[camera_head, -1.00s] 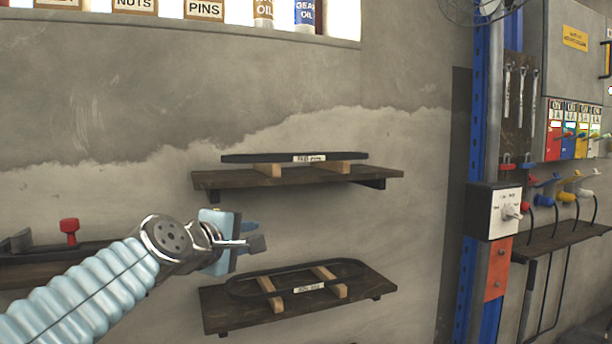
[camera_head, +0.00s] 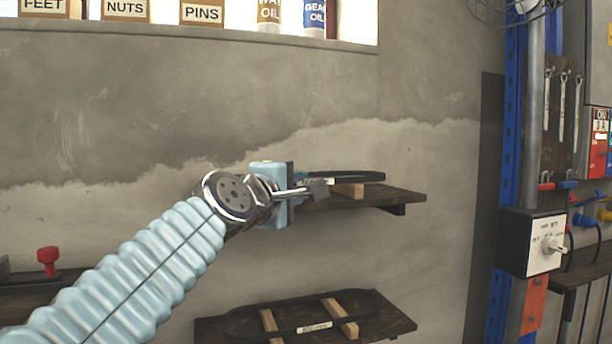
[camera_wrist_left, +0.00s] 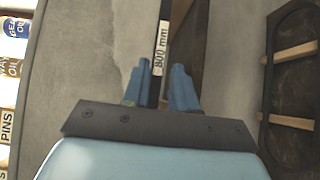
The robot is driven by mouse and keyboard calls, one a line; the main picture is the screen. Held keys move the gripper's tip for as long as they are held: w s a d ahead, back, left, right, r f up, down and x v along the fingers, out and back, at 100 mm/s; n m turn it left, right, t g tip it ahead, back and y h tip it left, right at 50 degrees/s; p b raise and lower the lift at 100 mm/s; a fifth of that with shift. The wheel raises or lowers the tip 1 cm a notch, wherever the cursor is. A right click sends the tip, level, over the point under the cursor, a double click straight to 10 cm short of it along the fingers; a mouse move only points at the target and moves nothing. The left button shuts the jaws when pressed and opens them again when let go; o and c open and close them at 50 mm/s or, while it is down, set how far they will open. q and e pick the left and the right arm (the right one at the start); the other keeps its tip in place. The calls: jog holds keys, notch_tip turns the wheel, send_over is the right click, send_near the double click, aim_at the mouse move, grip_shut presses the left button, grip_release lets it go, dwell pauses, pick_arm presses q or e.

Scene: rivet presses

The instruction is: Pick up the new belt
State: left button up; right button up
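A black belt (camera_head: 350,176) labelled "800 mm" rests on wooden blocks on the upper shelf (camera_head: 385,196); my left gripper hides its left part in the head view. My left gripper (camera_head: 305,188) is in front of this belt. In the left wrist view its blue fingers (camera_wrist_left: 160,88) are apart, with the labelled belt (camera_wrist_left: 161,45) lined up in the gap between them. I cannot tell how deep the belt is between the fingers. A second black belt (camera_head: 368,300) lies on blocks on the lower shelf (camera_head: 395,322). Nothing shows which belt is new. My right gripper is not in view.
A red knob (camera_head: 47,258) stands on a shelf at left. A blue post (camera_head: 508,130) with a switch box (camera_head: 532,242) stands at right. Labelled bins and oil bottles (camera_head: 314,14) line the ledge above. The wall between the upper shelf and post is clear.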

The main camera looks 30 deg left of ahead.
aim_at(307, 182)
pick_arm(q)
jog(key=w, duration=0.3)
jog(key=shift+w+a+p, duration=0.25)
jog(key=shift+w+p, duration=0.15)
jog(key=shift+c, duration=0.2)
grip_shut()
